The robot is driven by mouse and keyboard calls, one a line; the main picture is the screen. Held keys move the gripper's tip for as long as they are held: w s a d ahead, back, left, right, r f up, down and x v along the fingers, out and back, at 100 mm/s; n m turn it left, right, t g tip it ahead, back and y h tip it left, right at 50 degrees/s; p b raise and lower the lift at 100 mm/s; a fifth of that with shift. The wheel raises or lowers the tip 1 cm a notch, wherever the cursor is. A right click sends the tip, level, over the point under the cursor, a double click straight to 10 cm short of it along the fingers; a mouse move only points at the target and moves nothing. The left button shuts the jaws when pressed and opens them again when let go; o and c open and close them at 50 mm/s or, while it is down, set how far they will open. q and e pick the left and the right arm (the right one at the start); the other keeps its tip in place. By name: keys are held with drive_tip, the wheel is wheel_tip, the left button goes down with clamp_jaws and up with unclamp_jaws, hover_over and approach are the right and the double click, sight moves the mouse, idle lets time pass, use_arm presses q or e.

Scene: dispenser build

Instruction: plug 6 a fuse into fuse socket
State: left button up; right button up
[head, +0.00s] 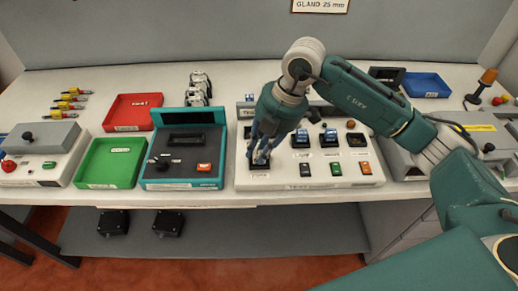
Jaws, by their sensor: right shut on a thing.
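My right gripper (262,150) reaches down from the right to the left end of a white test unit (310,187) on the bench. Its fingers are shut on a small dark thing (260,162) over the unit's front left station. The fingers hide most of that thing, so I cannot tell whether it is the 6 A fuse or whether it is seated. I cannot pick out the fuse socket for certain. My left gripper is not in view.
A teal unit (182,184) stands left of the white unit, beside green (95,184) and red (117,127) trays. Yellow-and-red pieces (68,105) lie at the far left. A blue tray (424,92) and a grey unit (400,163) are on the right.

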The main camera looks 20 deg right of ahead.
drive_tip(key=shift+f, duration=0.35)
idle(0.3)
idle(0.4)
drive_tip(key=o, duration=1.4)
drive_tip(key=shift+r, duration=0.1)
drive_tip(key=shift+r+p, duration=2.35)
drive_tip(key=shift+r, duration=1.1)
